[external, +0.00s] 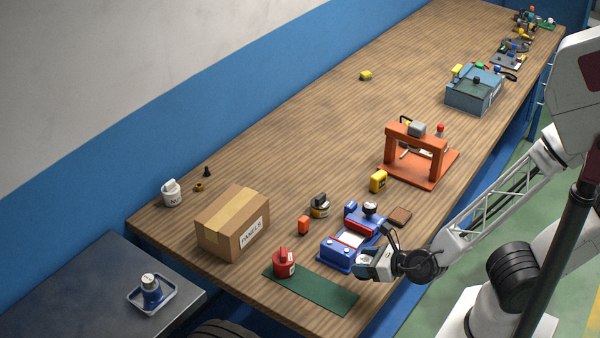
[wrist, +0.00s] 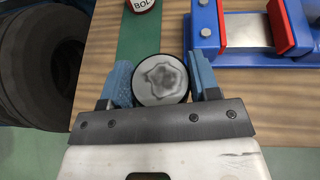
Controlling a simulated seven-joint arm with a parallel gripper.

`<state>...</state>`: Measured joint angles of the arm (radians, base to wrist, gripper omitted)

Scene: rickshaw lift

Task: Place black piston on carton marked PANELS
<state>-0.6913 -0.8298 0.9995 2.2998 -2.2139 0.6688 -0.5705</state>
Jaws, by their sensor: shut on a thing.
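My gripper (external: 372,264) is low at the near edge of the bench, beside the blue vise. In the wrist view its blue fingers (wrist: 160,85) are shut on a round piece with a black rim and a mottled grey face, which I take as the black piston (wrist: 160,78). Its lower part is hidden in this view, and in the external view the gripper mostly hides it. The carton marked PANELS (external: 216,238) is a closed brown box with a tan tape strip. It stands on the bench to the left, well apart from my gripper.
The blue vise (external: 336,256) is right beside my gripper. The red can (external: 284,263) stands on the green mat (external: 325,296) between gripper and carton. An orange block (external: 304,225) and a dark-topped jar (external: 320,207) stand behind. An orange press frame (external: 417,152) is farther back.

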